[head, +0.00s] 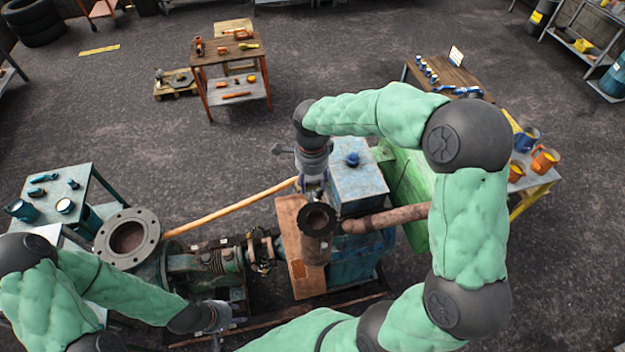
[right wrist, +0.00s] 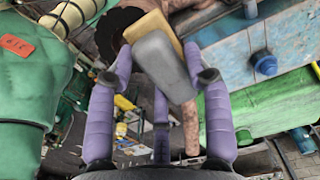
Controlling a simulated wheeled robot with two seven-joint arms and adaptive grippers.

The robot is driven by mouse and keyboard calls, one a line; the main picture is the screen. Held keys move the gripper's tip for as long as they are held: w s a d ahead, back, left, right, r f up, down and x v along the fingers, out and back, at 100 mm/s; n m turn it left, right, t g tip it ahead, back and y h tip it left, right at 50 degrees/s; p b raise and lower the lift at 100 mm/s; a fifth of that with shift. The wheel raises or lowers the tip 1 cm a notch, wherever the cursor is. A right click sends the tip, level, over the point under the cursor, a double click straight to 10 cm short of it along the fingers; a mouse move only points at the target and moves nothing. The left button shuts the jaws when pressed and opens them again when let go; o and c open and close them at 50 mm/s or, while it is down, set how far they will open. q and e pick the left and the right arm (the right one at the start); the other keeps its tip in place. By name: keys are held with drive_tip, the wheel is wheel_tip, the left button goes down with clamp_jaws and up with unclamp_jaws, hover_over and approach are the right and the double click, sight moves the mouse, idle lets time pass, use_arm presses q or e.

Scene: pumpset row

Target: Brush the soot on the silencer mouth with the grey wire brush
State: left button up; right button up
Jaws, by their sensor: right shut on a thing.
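My right gripper (head: 314,186) is above the pump set, just behind the silencer mouth (head: 318,219), a dark, rusty round flanged opening. In the right wrist view its purple fingers (right wrist: 160,100) are closed around the grey wire brush (right wrist: 166,62), a grey block with a tan part at its far end. The dark rim of the mouth (right wrist: 112,32) shows beyond the brush, partly hidden by it. I cannot tell whether the brush touches the rim. Soot cannot be made out clearly. My left gripper (head: 218,318) is low at the front, left of the engine; its fingers are too small to read.
A blue engine box (head: 358,190) stands right of the mouth, with a rusty pipe (head: 388,218) running right. A tool table (head: 230,52) and a mug table (head: 540,180) stand apart.

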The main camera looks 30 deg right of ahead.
sight(312, 190)
wheel_tip(312, 190, down, 7)
drive_tip(key=b, duration=0.5)
drive_tip(key=shift+r, duration=0.15)
drive_tip(key=s+a, duration=0.1)
drive_tip(key=s, duration=0.2)
drive_tip(key=s+b, duration=0.1)
drive_tip(key=s, duration=0.3)
drive_tip(key=s+a+b, duration=0.1)
drive_tip(key=s, duration=0.2)
drive_tip(key=shift+s+a+r, duration=0.25)
drive_tip(key=shift+a, duration=0.05)
drive_tip(key=shift+s+a, duration=0.25)
drive_tip(key=shift+s, duration=0.7)
drive_tip(key=shift+w, duration=0.1)
drive_tip(key=shift+w+d+b, duration=0.15)
drive_tip(key=shift+w+b, duration=0.1)
drive_tip(key=shift+w, duration=0.3)
drive_tip(key=shift+w+d+b, duration=0.15)
drive_tip(key=shift+w+b, duration=0.05)
drive_tip(key=shift+w, duration=0.35)
drive_tip(key=shift+w+d, duration=0.25)
drive_tip(key=shift+w, duration=0.7)
drive_tip(key=shift+w+d, duration=0.2)
drive_tip(key=shift+w, duration=0.75)
drive_tip(key=shift+f+b, duration=0.55)
drive_tip(key=shift+b, duration=0.15)
